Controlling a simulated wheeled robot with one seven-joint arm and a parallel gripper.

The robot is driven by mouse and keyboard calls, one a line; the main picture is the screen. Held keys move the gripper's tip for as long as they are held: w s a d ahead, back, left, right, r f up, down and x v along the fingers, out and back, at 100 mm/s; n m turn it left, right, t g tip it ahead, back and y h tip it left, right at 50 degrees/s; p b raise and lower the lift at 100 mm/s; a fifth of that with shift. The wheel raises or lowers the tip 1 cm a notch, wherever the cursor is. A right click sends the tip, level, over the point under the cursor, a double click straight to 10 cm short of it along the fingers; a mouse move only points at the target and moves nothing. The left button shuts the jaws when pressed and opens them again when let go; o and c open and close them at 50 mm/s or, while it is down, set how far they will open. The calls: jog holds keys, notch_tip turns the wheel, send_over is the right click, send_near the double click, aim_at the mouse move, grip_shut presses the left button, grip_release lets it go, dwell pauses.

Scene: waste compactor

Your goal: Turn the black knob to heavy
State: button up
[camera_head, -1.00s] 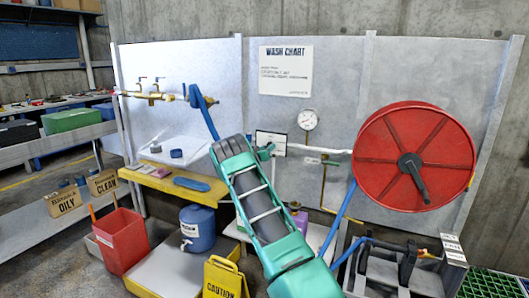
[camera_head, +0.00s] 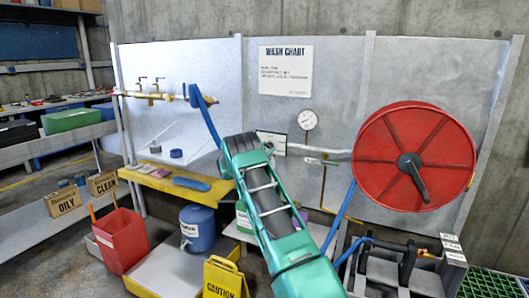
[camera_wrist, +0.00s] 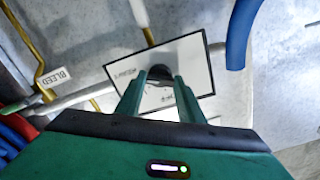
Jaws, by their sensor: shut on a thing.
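The black knob (camera_wrist: 160,73) sits on a white plate with a dark border (camera_wrist: 178,62) in the wrist view. The plate carries small printed labels, too small and turned to read, so I cannot tell the knob's setting. My gripper (camera_wrist: 159,88) has one green finger on each side of the knob and is shut on it. In the head view the plate (camera_head: 279,139) shows on the wall panel just behind my gripper (camera_head: 262,140), which hides the knob and part of the plate.
A pressure gauge (camera_head: 308,119) and a white pipe (camera_head: 315,151) are right of the plate. A red hose reel (camera_head: 440,145) stands out further right. A wash chart (camera_head: 286,70) hangs above. A blue hose (camera_wrist: 238,35) and a BLEED tag (camera_wrist: 53,77) flank the plate in the wrist view.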

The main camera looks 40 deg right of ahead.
jog(key=shift+s+d+f+m, duration=0.25)
jog(key=shift+m, duration=0.15)
jog(key=o, duration=1.1)
jog(key=shift+c, duration=0.2)
jog(key=shift+w+a+r, duration=0.1)
jog(key=shift+w, duration=0.05)
jog(key=shift+a, duration=0.1)
jog(key=v, duration=1)
jog(key=shift+a, duration=0.25)
